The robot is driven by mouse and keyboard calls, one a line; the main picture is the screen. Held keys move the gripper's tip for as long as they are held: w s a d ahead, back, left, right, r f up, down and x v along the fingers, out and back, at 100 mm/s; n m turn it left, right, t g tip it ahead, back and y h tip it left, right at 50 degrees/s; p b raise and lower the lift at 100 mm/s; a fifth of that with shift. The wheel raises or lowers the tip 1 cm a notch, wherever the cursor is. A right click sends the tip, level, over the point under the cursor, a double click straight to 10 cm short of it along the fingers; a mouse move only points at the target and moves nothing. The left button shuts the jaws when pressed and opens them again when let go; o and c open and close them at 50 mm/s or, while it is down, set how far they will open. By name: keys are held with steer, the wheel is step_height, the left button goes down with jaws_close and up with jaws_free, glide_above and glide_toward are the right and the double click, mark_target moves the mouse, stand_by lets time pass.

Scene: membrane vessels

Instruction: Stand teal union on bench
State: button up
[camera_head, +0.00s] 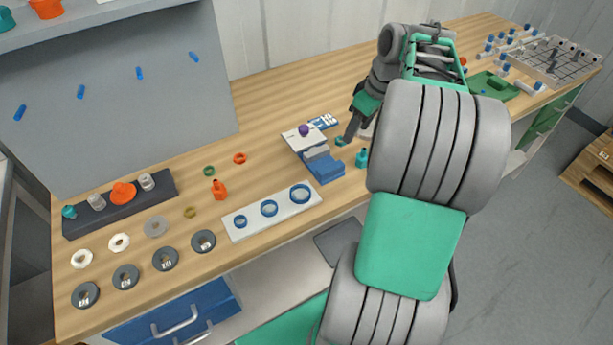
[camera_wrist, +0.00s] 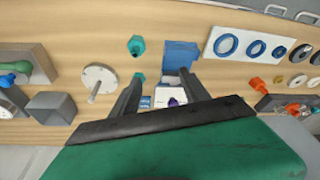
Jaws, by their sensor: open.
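A teal fitting (camera_head: 361,157) with a narrower neck stands on the bench just right of the blue vise-like block. It also shows in the wrist view (camera_wrist: 136,45), beyond the fingertips. A smaller teal piece (camera_head: 340,141) lies behind the block; the wrist view shows it (camera_wrist: 139,77) close by the left fingertip. I cannot tell for sure which of the two is the union. My gripper (camera_wrist: 160,76) is open and points down over the bench, with nothing seen held between its fingers. In the head view my gripper (camera_head: 348,134) is partly hidden by my arm.
The blue block (camera_head: 325,168) stands beside a white block with a purple knob (camera_head: 303,130). A white plate with blue rings (camera_head: 235,222) lies to the left. A white disc with a post (camera_wrist: 100,82) and a grey box (camera_wrist: 50,107) stand left in the wrist view.

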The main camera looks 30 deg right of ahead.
steer(key=a+r, duration=0.1)
steer(key=a, duration=0.9)
steer(key=s+a+f+m, duration=0.2)
steer(key=s+a, duration=0.3)
steer(key=a, duration=0.3)
steer(key=s+a+f+m+h, duration=0.1)
steer(key=s+a, duration=0.4)
steer(key=a, duration=0.4)
steer(key=shift+f+m+t, duration=0.3)
steer(key=shift+f+m, duration=0.05)
steer(key=shift+m, duration=0.05)
